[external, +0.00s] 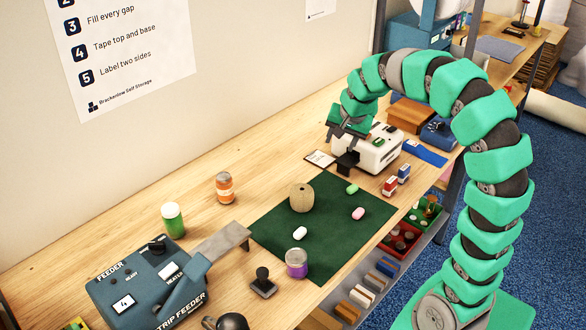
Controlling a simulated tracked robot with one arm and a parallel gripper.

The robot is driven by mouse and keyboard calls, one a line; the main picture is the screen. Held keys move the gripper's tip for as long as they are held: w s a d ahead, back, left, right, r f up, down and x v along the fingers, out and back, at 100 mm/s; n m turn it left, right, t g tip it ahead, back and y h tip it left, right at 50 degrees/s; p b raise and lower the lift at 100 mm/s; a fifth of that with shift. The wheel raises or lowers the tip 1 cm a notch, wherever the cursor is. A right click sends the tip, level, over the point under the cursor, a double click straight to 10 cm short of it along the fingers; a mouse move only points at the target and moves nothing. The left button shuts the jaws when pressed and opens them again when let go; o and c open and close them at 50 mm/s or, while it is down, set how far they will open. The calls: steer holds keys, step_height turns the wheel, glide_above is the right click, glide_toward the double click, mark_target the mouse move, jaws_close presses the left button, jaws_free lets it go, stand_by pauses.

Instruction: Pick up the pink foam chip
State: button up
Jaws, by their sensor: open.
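The pink foam chip (358,213) lies on the dark green mat (325,255), towards its right side. A green foam chip (352,188) lies behind it and a white foam chip (300,233) lies to its left, both on the mat. My gripper (346,140) hangs at the end of the green arm, above the back of the bench near the white machine. It is open and apart from the chips, up and behind the pink one. Nothing shows between its fingers.
A round tan ball (302,198) sits on the mat. A purple jar (297,263) and a black stamp (263,283) stand at the front. The strip feeder (150,290) is left. The white machine (378,152) and small red and blue boxes (390,186) are right.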

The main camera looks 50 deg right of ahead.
steer(key=s+d+f+m+g+y, duration=0.1)
steer(key=s+d+f+m+g, duration=0.3)
steer(key=s+f, duration=0.5)
glide_above(358, 211)
steer(key=shift+m, duration=0.4)
steer(key=f, duration=0.4)
steer(key=f+p, duration=0.1)
steer(key=f, duration=0.4)
steer(key=shift+s+d+f, duration=0.1)
steer(key=shift+s+f, duration=0.1)
steer(key=shift+f, duration=0.1)
steer(key=shift+w+f, duration=0.2)
steer(key=shift+f, duration=2.55)
steer(key=shift+c, duration=0.3)
steer(key=c, duration=1)
jaws_close()
